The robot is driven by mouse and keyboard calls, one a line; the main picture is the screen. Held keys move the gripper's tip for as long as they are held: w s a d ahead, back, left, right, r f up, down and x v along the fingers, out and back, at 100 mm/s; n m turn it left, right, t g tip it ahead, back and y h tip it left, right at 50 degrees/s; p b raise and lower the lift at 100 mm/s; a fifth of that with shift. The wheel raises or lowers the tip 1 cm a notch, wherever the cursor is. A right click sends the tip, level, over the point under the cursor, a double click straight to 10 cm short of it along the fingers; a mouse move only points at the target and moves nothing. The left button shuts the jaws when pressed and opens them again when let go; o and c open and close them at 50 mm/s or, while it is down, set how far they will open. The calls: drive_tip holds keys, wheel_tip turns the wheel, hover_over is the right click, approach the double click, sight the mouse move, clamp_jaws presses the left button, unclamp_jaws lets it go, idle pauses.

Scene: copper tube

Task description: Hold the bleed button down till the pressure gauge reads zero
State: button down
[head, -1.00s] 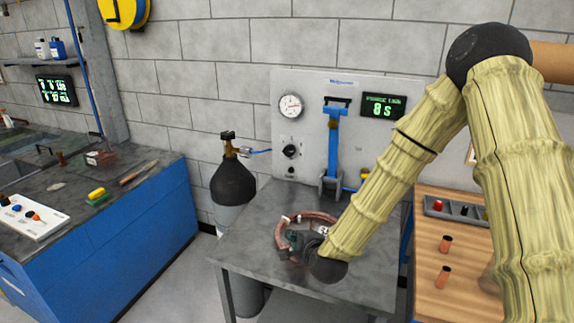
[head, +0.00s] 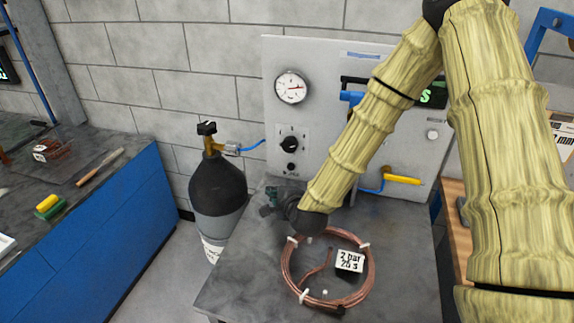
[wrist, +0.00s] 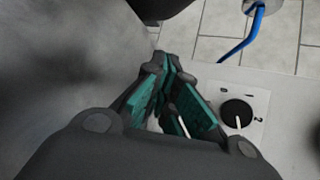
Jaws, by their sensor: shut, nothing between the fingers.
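The round white pressure gauge (head: 291,88) is at the upper left of the grey panel; its needle points roughly right, and its numbers are too small to read. Below it are a black rotary knob (head: 290,144) and a small black button (head: 291,166). A pale round button (head: 432,135) sits at the panel's right. No label shows which is the bleed button. My gripper (head: 271,197) is shut and empty, low in front of the panel's left part, apart from the buttons. In the wrist view its teal-padded fingers (wrist: 167,68) are left of the knob (wrist: 237,115).
A dark gas cylinder (head: 217,185) stands left of the bench. A yellow-handled valve (head: 403,179) is at the panel's lower right. My arm partly hides the display (head: 432,95).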

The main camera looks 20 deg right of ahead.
sight(291, 167)
drive_tip(key=shift+v, duration=0.8)
drive_tip(key=w, duration=0.1)
drive_tip(key=w+d, duration=0.1)
drive_tip(key=w, duration=0.1)
drive_tip(key=shift+w+d+f, duration=0.2)
drive_tip(key=shift+w+f, duration=0.1)
drive_tip(key=shift+f, duration=0.05)
drive_tip(key=shift+w+d+r+p, duration=0.15)
drive_tip(key=shift+d+r+p, duration=0.05)
drive_tip(key=shift+d+p, duration=0.1)
drive_tip(key=w, duration=0.1)
drive_tip(key=d, duration=0.1)
drive_tip(key=w, duration=0.1)
drive_tip(key=shift+w+d+f, duration=0.25)
drive_tip(key=shift+w, duration=0.05)
drive_tip(key=shift+w+d+r, duration=0.1)
drive_tip(key=shift+w+d, duration=0.45)
drive_tip(key=shift+w, duration=0.1)
drive_tip(key=shift+w+d, duration=0.1)
drive_tip(key=shift+w, duration=0.2)
drive_tip(key=shift+w+d+b, duration=0.3)
drive_tip(key=shift+w+d, duration=0.25)
drive_tip(key=shift+w, duration=0.2)
idle(1.7)
idle(1.7)
drive_tip(key=shift+s+a, duration=0.55)
drive_tip(key=shift+s, duration=0.25)
